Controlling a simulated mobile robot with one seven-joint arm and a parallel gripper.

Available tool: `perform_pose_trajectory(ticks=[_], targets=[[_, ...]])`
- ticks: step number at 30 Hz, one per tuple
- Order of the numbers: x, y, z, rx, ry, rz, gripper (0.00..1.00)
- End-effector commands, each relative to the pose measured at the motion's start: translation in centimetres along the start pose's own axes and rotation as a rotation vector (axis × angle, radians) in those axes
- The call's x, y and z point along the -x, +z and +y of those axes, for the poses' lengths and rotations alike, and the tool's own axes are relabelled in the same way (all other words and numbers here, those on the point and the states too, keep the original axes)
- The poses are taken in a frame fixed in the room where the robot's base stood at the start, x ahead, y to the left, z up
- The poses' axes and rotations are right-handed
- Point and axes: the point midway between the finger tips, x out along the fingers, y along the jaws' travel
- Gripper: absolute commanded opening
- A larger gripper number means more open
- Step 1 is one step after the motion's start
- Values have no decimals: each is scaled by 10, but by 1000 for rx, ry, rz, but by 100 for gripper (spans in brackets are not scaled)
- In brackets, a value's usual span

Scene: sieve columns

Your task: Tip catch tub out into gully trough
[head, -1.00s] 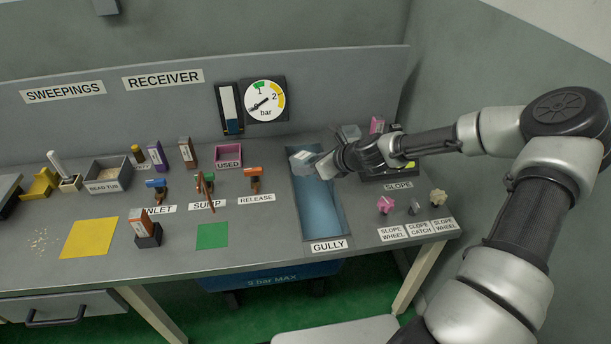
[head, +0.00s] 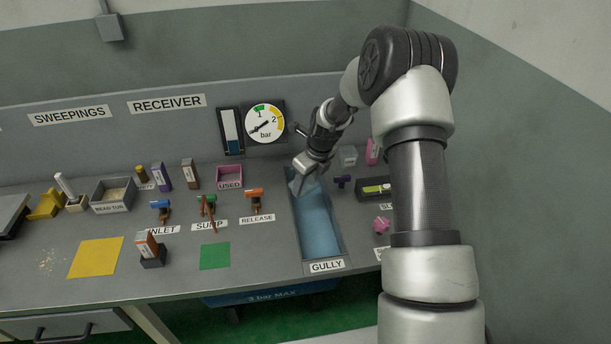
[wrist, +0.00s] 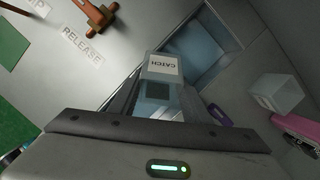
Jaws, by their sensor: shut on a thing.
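The catch tub (wrist: 163,68) is a small clear box with a CATCH label, held in my gripper in the wrist view. My gripper (head: 304,172) is shut on it above the far end of the gully trough, pointing down and to the left. The gully trough (head: 320,232) is a long blue-floored channel sunk in the bench, and it also shows beyond the tub in the wrist view (wrist: 204,45). In the head view the tub is mostly hidden by my gripper. I cannot tell its exact tilt or whether anything is in it.
A second clear tub (head: 348,155) and a pink block (head: 373,150) stand right of the trough. A small purple fitting (head: 342,181) is near the trough's right edge. The orange-handled release valve (head: 255,199) and pink used bin (head: 229,176) stand to its left.

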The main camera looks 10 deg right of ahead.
Motion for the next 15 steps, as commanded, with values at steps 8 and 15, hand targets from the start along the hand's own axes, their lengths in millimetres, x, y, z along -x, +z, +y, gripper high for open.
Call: perform_pose_trajectory(ticks=[8, 15], targets=[[7, 6, 2, 11, -7, 264, 21], [-2, 1, 0, 6, -5, 498, 21]])
